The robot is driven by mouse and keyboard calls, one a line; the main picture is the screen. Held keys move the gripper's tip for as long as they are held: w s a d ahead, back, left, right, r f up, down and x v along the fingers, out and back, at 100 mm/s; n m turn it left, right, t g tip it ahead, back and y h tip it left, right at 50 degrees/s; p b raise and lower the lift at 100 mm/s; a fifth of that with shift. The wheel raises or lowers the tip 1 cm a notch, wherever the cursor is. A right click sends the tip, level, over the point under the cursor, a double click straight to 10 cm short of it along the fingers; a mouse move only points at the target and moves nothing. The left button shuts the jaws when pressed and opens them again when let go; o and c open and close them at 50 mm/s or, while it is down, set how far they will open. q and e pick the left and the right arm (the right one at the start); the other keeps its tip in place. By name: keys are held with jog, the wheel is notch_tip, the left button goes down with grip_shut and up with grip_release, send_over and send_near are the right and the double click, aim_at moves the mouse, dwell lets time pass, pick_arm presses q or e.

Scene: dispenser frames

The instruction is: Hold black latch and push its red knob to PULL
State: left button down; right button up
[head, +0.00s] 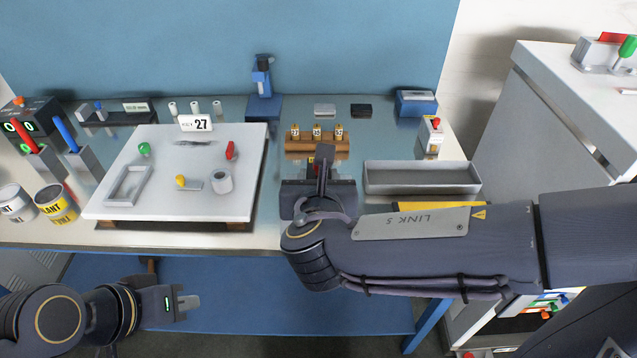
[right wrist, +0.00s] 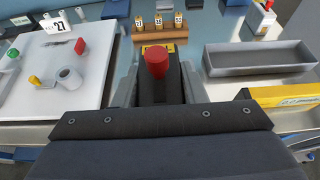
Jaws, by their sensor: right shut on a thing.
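The black latch (right wrist: 174,88) stands upright between the fingers of my right gripper (right wrist: 158,92) in the right wrist view. Its red knob (right wrist: 157,62) sticks up toward the camera, with a yellow label partly hidden behind it. The lettering cannot be read. In the head view my right gripper (head: 318,186) is at the front middle of the bench, and my wrist and arm hide most of the latch. My right gripper is shut on the latch. My left gripper (head: 186,303) is low in front of the bench, away from everything; its finger gap is unclear.
A brown rack (head: 317,146) with several small labelled bottles stands just behind the latch. A grey tray (head: 422,190) and a yellow box (right wrist: 285,95) are to the right. A white board (head: 130,200) with small parts and a "27" sign lies to the left.

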jog(key=w, duration=1.1)
jog(key=shift+w, duration=0.15)
dwell(1.2)
jog(key=shift+f, duration=0.15)
jog(key=shift+f+b, duration=6.3)
